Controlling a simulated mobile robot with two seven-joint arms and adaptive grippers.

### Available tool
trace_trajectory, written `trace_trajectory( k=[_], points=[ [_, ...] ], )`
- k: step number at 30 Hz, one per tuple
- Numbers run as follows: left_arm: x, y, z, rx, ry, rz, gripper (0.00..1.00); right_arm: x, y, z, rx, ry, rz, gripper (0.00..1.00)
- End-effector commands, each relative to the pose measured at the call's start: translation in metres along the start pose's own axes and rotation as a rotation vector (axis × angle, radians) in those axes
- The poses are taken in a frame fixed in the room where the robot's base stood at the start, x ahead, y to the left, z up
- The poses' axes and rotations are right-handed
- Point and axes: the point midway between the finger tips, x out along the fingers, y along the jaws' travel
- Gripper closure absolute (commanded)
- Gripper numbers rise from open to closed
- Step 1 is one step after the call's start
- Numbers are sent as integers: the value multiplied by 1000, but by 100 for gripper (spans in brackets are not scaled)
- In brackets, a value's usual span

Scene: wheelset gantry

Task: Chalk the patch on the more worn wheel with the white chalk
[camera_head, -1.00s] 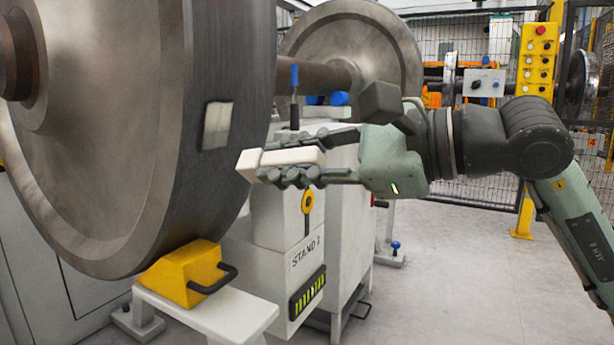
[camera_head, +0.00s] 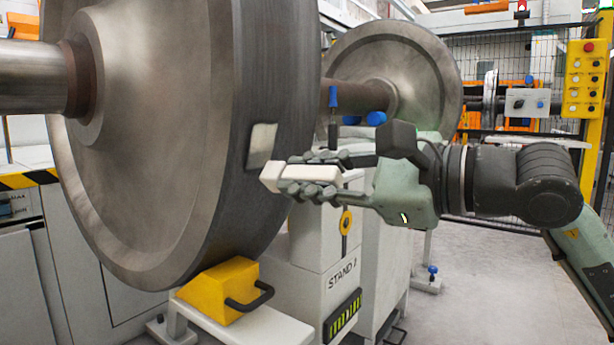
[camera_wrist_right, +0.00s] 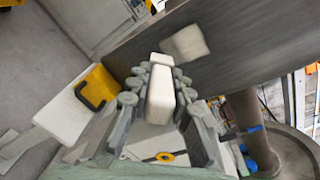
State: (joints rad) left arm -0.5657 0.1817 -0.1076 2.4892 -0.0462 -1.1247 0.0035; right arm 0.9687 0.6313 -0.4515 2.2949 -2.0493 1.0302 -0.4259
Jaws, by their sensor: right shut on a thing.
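A large grey wheel (camera_head: 150,120) fills the left of the head view, with a pale squarish patch (camera_head: 262,146) on its dark tread. The patch also shows in the right wrist view (camera_wrist_right: 186,42). My right gripper (camera_head: 312,176) is shut on a white block of chalk (camera_head: 300,177), whose tip points at the tread just below the patch. In the right wrist view the chalk (camera_wrist_right: 160,95) lies between the fingers, its tip close to the patch; I cannot tell if they touch. A second wheel (camera_head: 395,85) stands behind on the same axle. My left gripper is out of view.
A yellow chock (camera_head: 220,290) with a black handle sits under the near wheel on a white support. A white stand labelled STAND (camera_head: 325,280) is below my right gripper. A yellow button post (camera_head: 585,80) and mesh fence stand at the right. Floor at the lower right is clear.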

Motion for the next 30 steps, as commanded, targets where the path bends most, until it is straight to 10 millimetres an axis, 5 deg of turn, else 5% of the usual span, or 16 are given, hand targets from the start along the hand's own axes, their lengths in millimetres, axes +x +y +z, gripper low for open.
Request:
trace_trajectory(
  k=[30],
  points=[
    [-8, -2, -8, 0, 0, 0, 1, 7, -13, 13, -1, -1, -2, 100]
  ],
)
